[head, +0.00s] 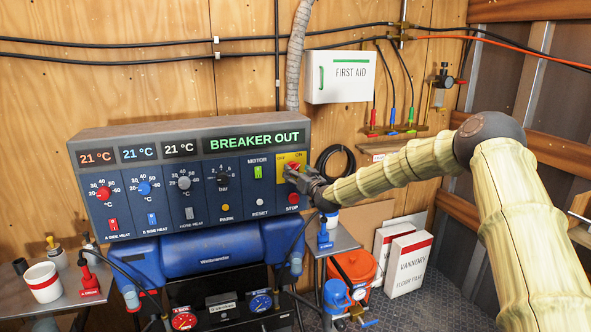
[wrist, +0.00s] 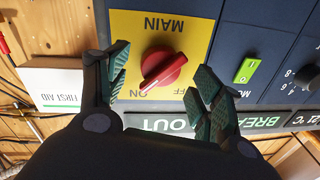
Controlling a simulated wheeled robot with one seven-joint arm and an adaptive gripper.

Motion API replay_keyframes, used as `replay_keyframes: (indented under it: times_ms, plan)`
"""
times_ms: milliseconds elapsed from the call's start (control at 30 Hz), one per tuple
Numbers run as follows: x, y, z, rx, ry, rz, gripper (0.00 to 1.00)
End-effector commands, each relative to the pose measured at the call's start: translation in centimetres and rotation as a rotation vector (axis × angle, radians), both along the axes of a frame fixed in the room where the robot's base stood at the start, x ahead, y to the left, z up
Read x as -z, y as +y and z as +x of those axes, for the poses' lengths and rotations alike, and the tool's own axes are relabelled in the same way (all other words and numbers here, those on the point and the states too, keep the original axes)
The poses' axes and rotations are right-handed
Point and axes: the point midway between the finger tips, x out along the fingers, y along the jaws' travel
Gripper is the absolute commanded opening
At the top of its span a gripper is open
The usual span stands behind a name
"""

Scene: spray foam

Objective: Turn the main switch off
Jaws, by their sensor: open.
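The main switch is a red rotary knob (wrist: 163,72) on a yellow plate (wrist: 122,28), upside down in the wrist view. Its ridge slants, with one end toward the word ON. In the head view the yellow plate (head: 282,160) sits at the upper right of the dark blue control panel, and the knob is partly covered by my gripper (head: 298,176). My gripper (wrist: 162,62) is open, with one finger on each side of the knob. Gaps show between the fingers and the knob in the wrist view, so no grip is seen.
A first aid box (head: 339,78) hangs on the wooden wall to the right.

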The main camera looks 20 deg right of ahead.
Motion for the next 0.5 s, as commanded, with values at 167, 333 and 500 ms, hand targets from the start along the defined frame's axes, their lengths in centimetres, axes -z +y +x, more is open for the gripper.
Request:
replay_keyframes:
  times_ms: [167,333,500]
  plan:
    - [0.0,0.2,1.3,0.0,0.0,-0.001,0.66]
    - [0.0,0.2,1.8,0.0,0.0,-0.001,0.66]
    - [0.0,0.3,1.9,-0.001,0.0,-0.001,0.66]
